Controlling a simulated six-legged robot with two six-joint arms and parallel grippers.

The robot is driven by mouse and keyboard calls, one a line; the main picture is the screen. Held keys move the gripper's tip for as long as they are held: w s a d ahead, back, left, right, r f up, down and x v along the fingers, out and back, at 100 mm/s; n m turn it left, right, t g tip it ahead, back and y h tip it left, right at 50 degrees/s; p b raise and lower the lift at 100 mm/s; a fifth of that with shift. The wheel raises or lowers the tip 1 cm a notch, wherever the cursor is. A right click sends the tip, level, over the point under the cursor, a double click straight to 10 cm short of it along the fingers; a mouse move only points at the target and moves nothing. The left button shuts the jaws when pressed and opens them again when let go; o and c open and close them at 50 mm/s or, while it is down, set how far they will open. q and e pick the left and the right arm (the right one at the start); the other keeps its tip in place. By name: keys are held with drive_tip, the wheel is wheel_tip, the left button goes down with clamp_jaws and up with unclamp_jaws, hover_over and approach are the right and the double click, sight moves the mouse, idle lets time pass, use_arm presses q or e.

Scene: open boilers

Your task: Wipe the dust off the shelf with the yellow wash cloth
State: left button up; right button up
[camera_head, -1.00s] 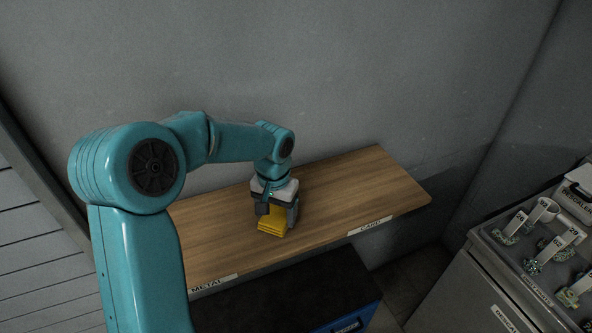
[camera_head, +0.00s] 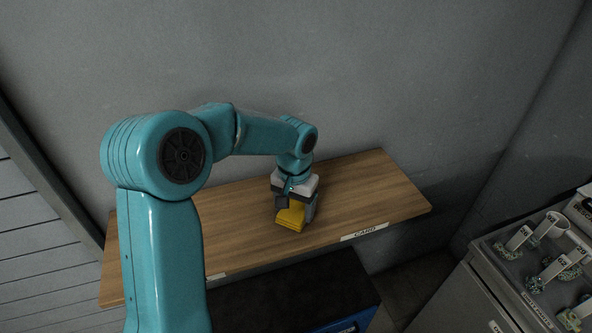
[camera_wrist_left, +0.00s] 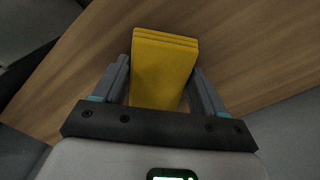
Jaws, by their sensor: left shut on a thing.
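The yellow wash cloth (camera_head: 290,216) is a folded, layered pad at the middle of the wooden shelf (camera_head: 365,190). My left gripper (camera_head: 296,208) is shut on the cloth from above, and the cloth appears to rest on the shelf top. In the left wrist view the cloth (camera_wrist_left: 163,68) sits between the two grey fingers, with the wood grain of the shelf (camera_wrist_left: 240,50) around it. I cannot make out any dust on the shelf. My left arm hides part of the shelf's left side. My right gripper is not in view.
A grey wall (camera_head: 400,70) stands behind the shelf. A CARD label (camera_head: 364,232) is on its front edge. A dark bin with a blue front (camera_head: 345,322) stands below. At the right, a grey cabinet (camera_head: 485,290) carries several tagged items. The shelf's right part is clear.

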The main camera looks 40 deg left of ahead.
use_arm(q)
drive_tip(key=shift+w+d+r+p, duration=0.1)
drive_tip(key=shift+w+r+p, duration=0.15)
drive_tip(key=shift+p, duration=0.05)
drive_tip(key=r, duration=0.1)
drive_tip(key=s+r+p, duration=0.1)
drive_tip(key=shift+s+a+r, duration=0.1)
drive_tip(key=shift+a+r, duration=0.25)
drive_tip(key=shift+d+r+p, duration=0.1)
drive_tip(key=shift+r+p, duration=0.2)
drive_tip(key=shift+r, duration=0.05)
drive_tip(key=shift+w+r+p, duration=0.45)
drive_tip(key=shift+r+p, duration=0.2)
drive_tip(key=shift+s+r+p, duration=0.2)
drive_tip(key=shift+r+p, duration=0.2)
drive_tip(key=shift+r, duration=0.25)
drive_tip(key=shift+s+r+p, duration=0.2)
drive_tip(key=shift+r+p, duration=0.2)
drive_tip(key=shift+r, duration=0.4)
drive_tip(key=shift+w, duration=0.35)
drive_tip(key=shift+s, duration=0.3)
